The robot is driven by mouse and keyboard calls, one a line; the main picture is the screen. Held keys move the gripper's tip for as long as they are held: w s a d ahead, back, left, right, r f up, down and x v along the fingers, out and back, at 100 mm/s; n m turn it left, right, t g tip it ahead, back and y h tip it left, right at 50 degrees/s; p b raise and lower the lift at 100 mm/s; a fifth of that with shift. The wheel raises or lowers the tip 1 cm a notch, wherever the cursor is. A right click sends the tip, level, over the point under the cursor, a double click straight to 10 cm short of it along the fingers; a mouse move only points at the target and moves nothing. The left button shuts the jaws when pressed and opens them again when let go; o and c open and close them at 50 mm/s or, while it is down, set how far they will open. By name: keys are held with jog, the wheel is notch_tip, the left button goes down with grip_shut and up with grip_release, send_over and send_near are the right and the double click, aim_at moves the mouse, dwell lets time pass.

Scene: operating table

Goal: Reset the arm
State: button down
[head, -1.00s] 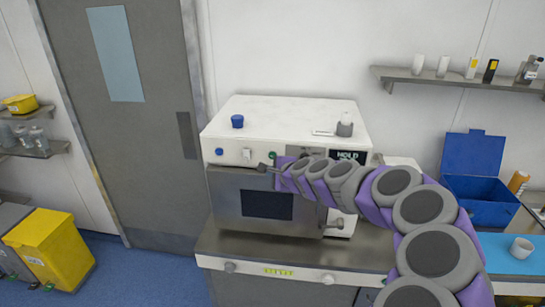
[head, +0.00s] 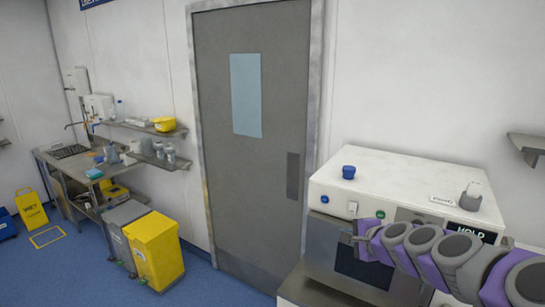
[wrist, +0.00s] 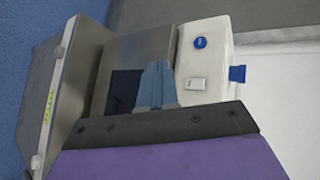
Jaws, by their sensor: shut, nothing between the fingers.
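My arm with its purple and grey links (head: 440,250) reaches in from the lower right in the head view. My gripper (head: 349,239) is at its far end, small and dark, in front of the white and steel machine (head: 400,180). In the wrist view my gripper (wrist: 156,85) shows as blue-grey fingers, shut and empty. They overlap the machine's dark window (wrist: 122,90) in the picture; I cannot tell how far apart they are.
A grey door (head: 250,130) is left of the machine. Yellow and grey bins (head: 155,250), a steel bench (head: 85,165) and a yellow floor sign (head: 31,209) stand further left. Blue floor (head: 200,285) is clear before the door. A blue cap (head: 348,172) sits on the machine.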

jog(key=s+a+f+n+g+y+b, duration=0.1)
jog(key=s+a+f+n+g, duration=0.15)
jog(key=s+a+n, duration=0.45)
jog(key=s+a+f+n+g+y+b, duration=0.1)
jog(key=s+a+f+n+g+b, duration=0.2)
jog(key=s+a, duration=0.7)
jog(key=s+d+f+n+g+h, duration=0.2)
jog(key=s, duration=0.7)
jog(key=s+d+f+n+g+h+b, duration=0.1)
jog(key=s+d+f+n+g+h, duration=0.1)
jog(key=s, duration=0.7)
jog(key=s+d+f+n+g+h, duration=0.2)
jog(key=s+d+f+g, duration=0.1)
jog(key=s, duration=0.7)
jog(key=shift+d+f+g+b, duration=0.4)
jog(key=shift+f+g, duration=0.15)
jog(key=shift+f, duration=0.05)
